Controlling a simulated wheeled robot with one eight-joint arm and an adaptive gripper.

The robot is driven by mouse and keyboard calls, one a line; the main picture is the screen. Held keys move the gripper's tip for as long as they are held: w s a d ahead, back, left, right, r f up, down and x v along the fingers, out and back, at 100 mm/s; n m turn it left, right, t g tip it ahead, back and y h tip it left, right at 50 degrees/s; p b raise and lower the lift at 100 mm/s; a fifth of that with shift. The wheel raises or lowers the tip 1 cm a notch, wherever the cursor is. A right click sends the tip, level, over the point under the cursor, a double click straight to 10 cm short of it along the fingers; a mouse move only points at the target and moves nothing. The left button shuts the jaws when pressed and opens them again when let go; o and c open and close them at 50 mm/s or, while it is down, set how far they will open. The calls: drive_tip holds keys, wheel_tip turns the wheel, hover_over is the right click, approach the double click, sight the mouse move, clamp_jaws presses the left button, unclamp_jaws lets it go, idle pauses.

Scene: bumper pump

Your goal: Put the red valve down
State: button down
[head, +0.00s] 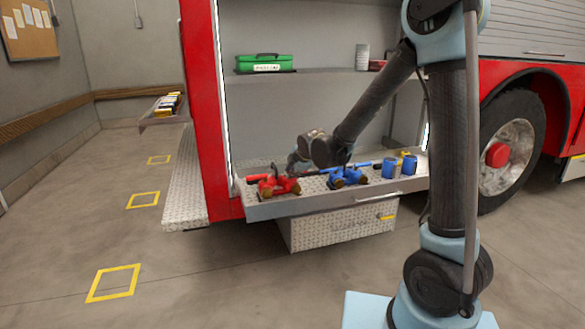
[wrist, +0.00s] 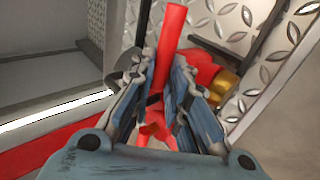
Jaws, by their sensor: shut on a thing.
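The red valve (head: 278,186) is at the left end of the diamond-plate pull-out shelf (head: 330,205). My gripper (head: 294,167) reaches down to it from behind and the right. In the wrist view, my gripper (wrist: 160,97) is shut on the red valve, with its fingers on both sides of a red pipe (wrist: 172,28). A brass end (wrist: 223,87) of the valve sticks out to the right of the fingers. The fingers hide part of the valve. I cannot tell whether its underside touches the plate.
A blue valve (head: 347,178) sits just right of the red one. Blue cylinders (head: 391,171) and a yellow part (head: 408,163) stand farther right. A green case (head: 264,63) and a grey can (head: 362,57) are on the upper shelf. The red truck frame (head: 205,110) rises close on the left.

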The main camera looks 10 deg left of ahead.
drive_tip(key=shift+f, duration=0.45)
drive_tip(key=c, duration=1.6)
unclamp_jaws()
drive_tip(key=shift+o, duration=0.2)
drive_tip(key=v, duration=1.2)
